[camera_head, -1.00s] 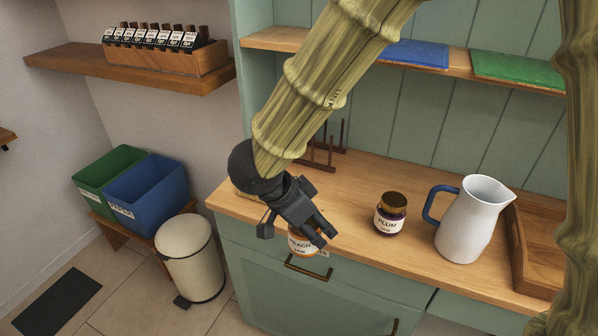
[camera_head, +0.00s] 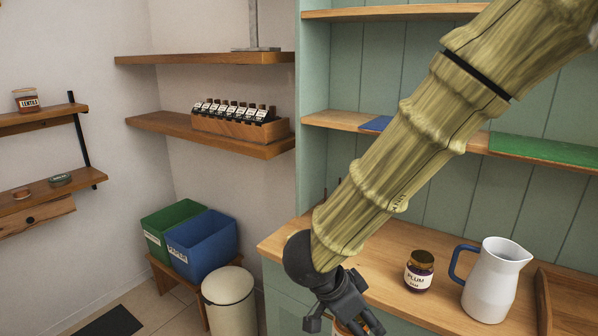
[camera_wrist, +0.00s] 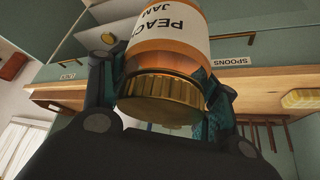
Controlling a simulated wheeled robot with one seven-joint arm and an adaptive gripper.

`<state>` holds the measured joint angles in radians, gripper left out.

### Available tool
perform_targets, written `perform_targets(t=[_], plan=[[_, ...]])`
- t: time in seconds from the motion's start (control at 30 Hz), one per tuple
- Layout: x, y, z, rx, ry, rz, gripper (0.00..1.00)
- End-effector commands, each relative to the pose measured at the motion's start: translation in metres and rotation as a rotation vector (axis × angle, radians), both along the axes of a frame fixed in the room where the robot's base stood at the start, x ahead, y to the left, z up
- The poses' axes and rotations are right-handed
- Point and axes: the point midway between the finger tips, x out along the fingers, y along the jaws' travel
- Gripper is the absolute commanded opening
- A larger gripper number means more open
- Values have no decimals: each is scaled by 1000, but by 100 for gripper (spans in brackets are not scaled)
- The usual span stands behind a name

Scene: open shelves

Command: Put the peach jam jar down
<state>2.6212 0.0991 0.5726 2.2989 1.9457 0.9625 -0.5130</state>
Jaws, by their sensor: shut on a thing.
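In the wrist view the peach jam jar (camera_wrist: 168,55), with orange contents, a white label and a gold lid, fills the middle between the fingers of my gripper (camera_wrist: 160,88). The fingers are shut on it. In the head view my gripper (camera_head: 345,322) is low at the front edge of the wooden counter (camera_head: 390,290). Only a sliver of the jar shows there, at the bottom edge of the picture, and the rest is cut off or hidden.
A plum jam jar (camera_head: 419,272) and a white pitcher (camera_head: 494,282) with a blue handle stand on the counter. A wooden tray (camera_head: 570,300) is at the right. Green (camera_head: 163,222) and blue (camera_head: 205,247) bins and a cream pedal bin (camera_head: 230,303) stand at the left.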

Motion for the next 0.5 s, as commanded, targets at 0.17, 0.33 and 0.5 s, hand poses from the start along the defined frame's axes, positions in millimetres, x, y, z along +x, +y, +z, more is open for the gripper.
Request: perform_targets(t=[0.17,0.33,0.5], plan=[[13,-9,-12,1,2,51,23],[28,-18,-25,0,2,120,23],[47,-28,-46,-2,4,224,23]])
